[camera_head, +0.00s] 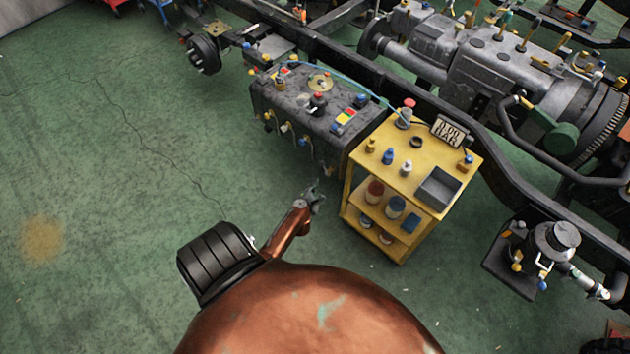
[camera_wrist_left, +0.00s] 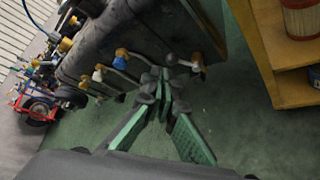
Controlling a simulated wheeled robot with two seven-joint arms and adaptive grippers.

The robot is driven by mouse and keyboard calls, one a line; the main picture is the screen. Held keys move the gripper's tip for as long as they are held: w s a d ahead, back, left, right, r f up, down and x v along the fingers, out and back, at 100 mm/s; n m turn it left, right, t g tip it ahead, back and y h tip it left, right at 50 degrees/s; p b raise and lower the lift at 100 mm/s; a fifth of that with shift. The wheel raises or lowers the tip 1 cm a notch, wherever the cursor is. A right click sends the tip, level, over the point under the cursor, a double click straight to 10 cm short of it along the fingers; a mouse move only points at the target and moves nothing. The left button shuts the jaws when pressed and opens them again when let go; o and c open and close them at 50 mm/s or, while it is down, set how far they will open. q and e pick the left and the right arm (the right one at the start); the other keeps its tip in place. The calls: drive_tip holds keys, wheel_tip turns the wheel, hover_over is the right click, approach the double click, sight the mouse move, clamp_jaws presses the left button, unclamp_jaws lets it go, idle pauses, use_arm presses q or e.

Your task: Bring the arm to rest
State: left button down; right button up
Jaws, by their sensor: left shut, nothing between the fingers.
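My left arm (camera_head: 290,235) is copper-coloured and reaches forward over the green floor from the bottom middle of the head view. At its end, my left gripper (camera_head: 316,193) is dark grey, shut and empty. It shows between the dark tank and the yellow cart in that view. In the left wrist view, the fingers of the left gripper (camera_wrist_left: 163,78) come together at their tips, with green pads lower down. They appear in front of the tank's side with its fittings; whether they touch it I cannot tell. My right gripper is not in view.
The dark tank (camera_head: 300,125) with coloured fittings stands just ahead. The yellow cart (camera_head: 435,172) holds bottles and a grey bin (camera_head: 437,188). A dark chassis rail (camera_head: 345,60) runs behind, with a grey gearbox (camera_head: 495,65). The green floor (camera_head: 100,180) is clear at left.

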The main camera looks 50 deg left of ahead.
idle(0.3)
use_arm(q)
drive_tip(key=s+d+f+m+g+h, duration=0.2)
drive_tip(key=s+d+f+m+h, duration=0.1)
drive_tip(key=s+d+f+m, duration=0.55)
drive_tip(key=s+d+f+m+g+h, duration=0.1)
drive_tip(key=s+d+f+m+h, duration=0.3)
drive_tip(key=s+f+m, duration=0.7)
drive_tip(key=s+d+f+m+g, duration=0.2)
drive_tip(key=s+d+f+m, duration=0.1)
drive_tip(key=s, duration=0.7)
drive_tip(key=s+d+f+m+g, duration=0.3)
drive_tip(key=s+m, duration=0.3)
drive_tip(key=s, duration=0.3)
drive_tip(key=s+d+f+m+g+h, duration=0.1)
drive_tip(key=s+d+f+m, duration=0.3)
drive_tip(key=s, duration=0.6)
drive_tip(key=shift+s+g, duration=0.35)
drive_tip(key=shift+g, duration=0.55)
